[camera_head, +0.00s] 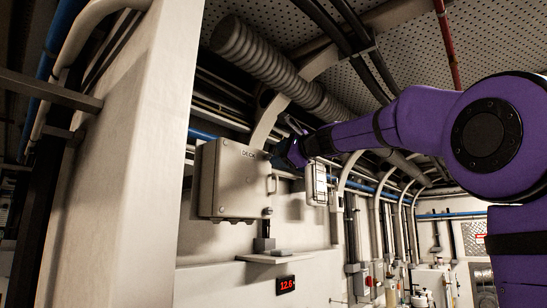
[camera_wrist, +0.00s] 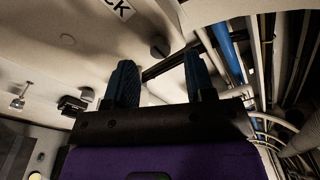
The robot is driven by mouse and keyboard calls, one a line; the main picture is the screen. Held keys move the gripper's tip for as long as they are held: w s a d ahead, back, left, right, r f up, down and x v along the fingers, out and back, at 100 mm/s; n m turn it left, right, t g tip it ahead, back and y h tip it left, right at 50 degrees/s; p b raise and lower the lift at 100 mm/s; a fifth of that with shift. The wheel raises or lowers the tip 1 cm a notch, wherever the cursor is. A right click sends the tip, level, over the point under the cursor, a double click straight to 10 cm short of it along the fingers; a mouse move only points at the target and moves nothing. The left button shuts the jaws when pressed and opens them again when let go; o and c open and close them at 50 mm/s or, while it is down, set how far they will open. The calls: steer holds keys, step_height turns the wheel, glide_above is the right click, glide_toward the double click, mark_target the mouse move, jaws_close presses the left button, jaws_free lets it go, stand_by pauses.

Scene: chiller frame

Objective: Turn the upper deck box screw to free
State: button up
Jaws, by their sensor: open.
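The deck box (camera_head: 228,182) is a grey-beige cabinet with a "DECK" label on its front, fixed to the wall left of centre in the head view. Part of its pale front (camera_wrist: 75,18), with the label's end, shows at the top of the wrist view. A dark round screw head (camera_wrist: 159,47) sits near the box edge, beyond and between my fingertips. My gripper (camera_wrist: 159,68) is open, with a dark blue-green finger on each side and nothing between them. In the head view my gripper (camera_head: 292,152) is at the box's upper right corner and hides that corner; contact cannot be told.
A white pillar (camera_head: 130,150) stands left of the box. A small shelf (camera_head: 272,258) and a red "12.6" display (camera_head: 286,284) are below it. A smaller wall box (camera_head: 316,184) is to the right. A ribbed duct (camera_head: 265,62) and pipes run overhead.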

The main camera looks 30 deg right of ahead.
mark_target(268, 157)
steer(key=shift+x, duration=1.45)
jaws_close()
steer(key=shift+n, duration=0.3)
steer(key=shift+n+y, duration=0.6)
steer(key=shift+n, duration=8.5)
